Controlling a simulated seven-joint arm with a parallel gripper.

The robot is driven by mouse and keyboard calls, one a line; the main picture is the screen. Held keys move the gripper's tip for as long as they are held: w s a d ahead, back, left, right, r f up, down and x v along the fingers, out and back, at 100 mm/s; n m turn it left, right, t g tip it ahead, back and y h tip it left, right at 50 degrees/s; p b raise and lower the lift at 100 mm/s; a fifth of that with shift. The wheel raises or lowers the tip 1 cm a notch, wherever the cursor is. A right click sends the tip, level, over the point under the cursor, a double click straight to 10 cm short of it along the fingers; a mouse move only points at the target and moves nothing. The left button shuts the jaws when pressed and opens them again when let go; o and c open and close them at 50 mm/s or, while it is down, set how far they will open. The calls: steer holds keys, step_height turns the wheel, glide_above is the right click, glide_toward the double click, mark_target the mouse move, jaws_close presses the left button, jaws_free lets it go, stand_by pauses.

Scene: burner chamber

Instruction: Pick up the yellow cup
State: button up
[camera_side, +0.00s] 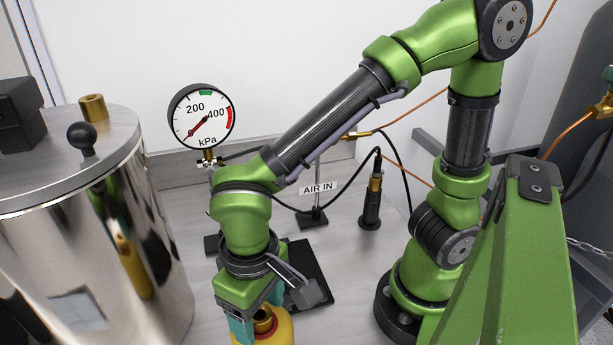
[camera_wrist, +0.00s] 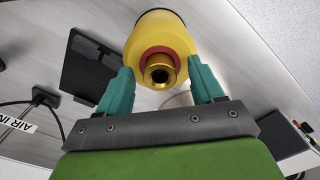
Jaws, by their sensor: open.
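The yellow cup (camera_wrist: 160,28) is a rounded yellow body with a red ring and a brass fitting (camera_wrist: 160,68) facing the wrist camera. In the side view the yellow cup (camera_side: 281,331) is at the bottom edge, partly cut off by the frame and partly hidden by my gripper (camera_side: 256,318). My gripper also shows in the wrist view (camera_wrist: 161,74), with its teal fingers open, one on each side of the brass fitting. I cannot tell whether the fingers touch the cup.
A shiny metal tank (camera_side: 150,235) stands close on the left. A black plate (camera_side: 312,272) lies behind the cup. The "AIR IN" stand (camera_side: 313,217), a black fitting with a hose (camera_side: 371,208) and a pressure gauge (camera_side: 201,117) stand further back.

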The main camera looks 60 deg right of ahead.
jaws_close()
steer(key=shift+r, duration=0.15)
stand_by(1.1)
